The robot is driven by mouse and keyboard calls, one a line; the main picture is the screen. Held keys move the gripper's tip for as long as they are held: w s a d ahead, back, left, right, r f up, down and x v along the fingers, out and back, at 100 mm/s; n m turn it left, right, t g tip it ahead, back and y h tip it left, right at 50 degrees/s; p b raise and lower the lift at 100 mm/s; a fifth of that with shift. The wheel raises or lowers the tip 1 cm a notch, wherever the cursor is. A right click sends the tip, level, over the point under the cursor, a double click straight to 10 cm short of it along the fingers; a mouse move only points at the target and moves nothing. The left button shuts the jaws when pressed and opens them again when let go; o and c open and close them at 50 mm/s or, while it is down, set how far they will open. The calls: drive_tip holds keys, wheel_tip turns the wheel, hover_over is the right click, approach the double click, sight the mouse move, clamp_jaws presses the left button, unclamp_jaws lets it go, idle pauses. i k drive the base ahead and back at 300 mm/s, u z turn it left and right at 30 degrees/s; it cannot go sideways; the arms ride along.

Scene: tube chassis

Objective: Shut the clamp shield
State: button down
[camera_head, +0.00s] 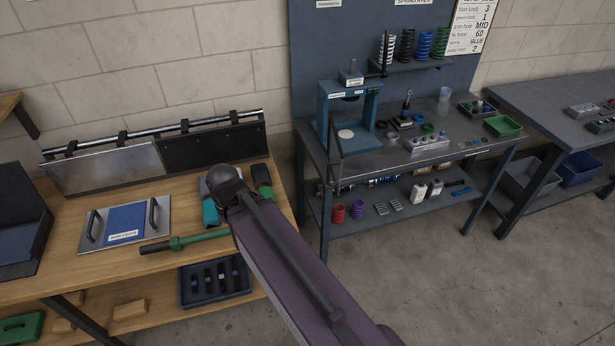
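I cannot tell for sure which part is the clamp shield. At the back of the wooden bench, a silver panel (105,171) and a black panel (212,147) stand side by side below a metal rail (160,131) with dark brackets. A flat plate with two black handles (150,229) and a labelled blue middle (125,219) lies in front of the silver panel. My purple arm crosses the picture from the bottom to the bench's right part and hides some of it. I cannot make out my gripper or its fingers.
A green-handled bar (187,240) lies at the bench's front. Teal (210,214) and dark green (263,181) items lie by my arm. A dark tray (215,279) sits below. A blue press (347,105) stands on the grey bench at right. The floor there is clear.

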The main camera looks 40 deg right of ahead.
sight(336, 154)
drive_tip(key=u, duration=0.2)
drive_tip(key=k, duration=1.15)
drive_tip(key=z, duration=0.85)
drive_tip(key=i, duration=1)
drive_tip(key=u, duration=0.05)
